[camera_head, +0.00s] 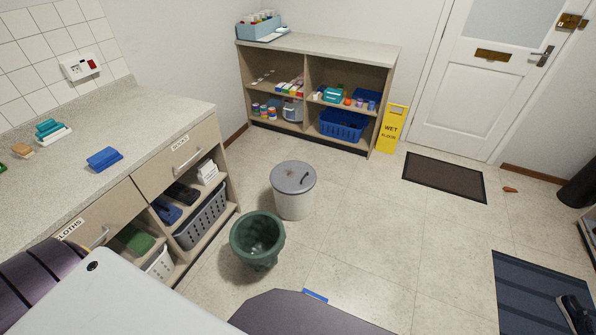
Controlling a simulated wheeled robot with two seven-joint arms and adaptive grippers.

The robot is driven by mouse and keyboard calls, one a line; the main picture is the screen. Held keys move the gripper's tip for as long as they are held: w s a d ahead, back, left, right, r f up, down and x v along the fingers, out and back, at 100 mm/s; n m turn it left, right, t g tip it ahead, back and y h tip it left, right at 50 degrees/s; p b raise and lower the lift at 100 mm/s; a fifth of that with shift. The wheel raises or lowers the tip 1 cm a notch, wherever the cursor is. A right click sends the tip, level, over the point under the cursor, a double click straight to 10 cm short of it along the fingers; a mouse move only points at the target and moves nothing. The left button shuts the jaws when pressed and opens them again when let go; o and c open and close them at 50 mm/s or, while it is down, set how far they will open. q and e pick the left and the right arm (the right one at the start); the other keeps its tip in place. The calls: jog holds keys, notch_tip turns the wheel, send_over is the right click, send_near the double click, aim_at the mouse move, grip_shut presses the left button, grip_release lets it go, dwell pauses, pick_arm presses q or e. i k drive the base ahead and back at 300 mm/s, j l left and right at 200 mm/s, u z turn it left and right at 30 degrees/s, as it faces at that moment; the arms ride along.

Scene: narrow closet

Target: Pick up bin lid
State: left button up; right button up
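A grey round bin lid (293,177) sits on top of a pale bin (294,205) on the tiled floor near the middle of the view. The lid has a small dark curved handle near its right side and covers the bin's opening. Neither of my grippers is in view. Parts that look like my own body fill the bottom left and bottom middle, well short of the bin.
A dark green open pot (257,243) stands just in front of the bin. A counter with drawers (150,130) runs along the left. A shelf unit (318,47) and a yellow wet-floor sign (392,128) stand behind. Floor right of the bin is clear.

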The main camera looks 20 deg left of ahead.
aim_at(289, 178)
jog(key=i, duration=1.5)
jog(key=u, duration=0.25)
